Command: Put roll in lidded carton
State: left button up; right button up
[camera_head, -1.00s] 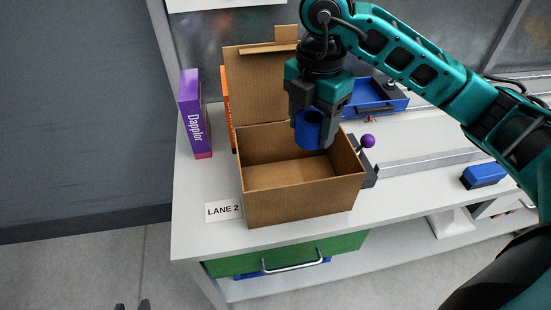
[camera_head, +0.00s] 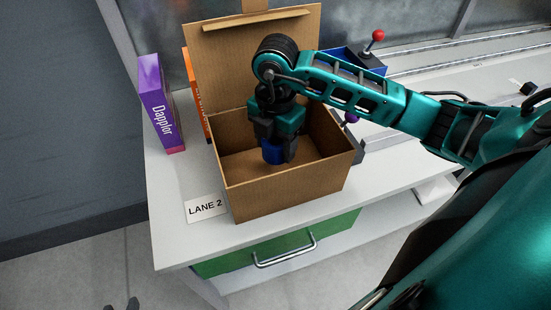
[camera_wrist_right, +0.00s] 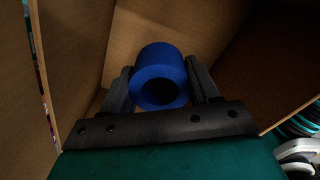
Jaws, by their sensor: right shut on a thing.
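The blue roll (camera_head: 273,153) is held in my right gripper (camera_head: 275,145), down inside the open carton (camera_head: 290,195). The carton is brown cardboard and its lid (camera_head: 255,55) stands raised at the back. In the right wrist view the roll (camera_wrist_right: 160,78) sits between the two fingers of my right gripper (camera_wrist_right: 162,88), with its hollow end facing the camera. Carton walls (camera_wrist_right: 85,50) surround it. I cannot tell whether the roll touches the carton floor. My left gripper is not clearly in view.
A purple box (camera_head: 158,108) and an orange box (camera_head: 196,90) stand left of the carton on the white table (camera_head: 180,240). A "LANE 2" card (camera_head: 206,208) lies in front. A blue box with a red-knobbed lever (camera_head: 374,42) and a purple knob (camera_head: 351,117) are to the right.

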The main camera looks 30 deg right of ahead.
aim_at(276, 170)
notch_tip(276, 170, down, 5)
jog(key=shift+f, duration=0.2)
pick_arm(q)
jog(key=shift+w, duration=0.3)
pick_arm(e)
jog(key=shift+f+b, duration=0.15)
jog(key=shift+b, duration=0.15)
jog(key=o, duration=1.1)
pick_arm(q)
jog(key=shift+s+f, duration=0.1)
jog(key=shift+f, duration=0.05)
pick_arm(e)
jog(key=shift+w+r, duration=0.1)
jog(key=shift+r, duration=0.4)
pick_arm(q)
jog(key=shift+s+r+p, duration=0.1)
jog(key=shift+r+p, duration=0.35)
jog(key=shift+p, duration=0.05)
pick_arm(e)
notch_tip(276, 170, up, 11)
jog(key=shift+r, duration=0.2)
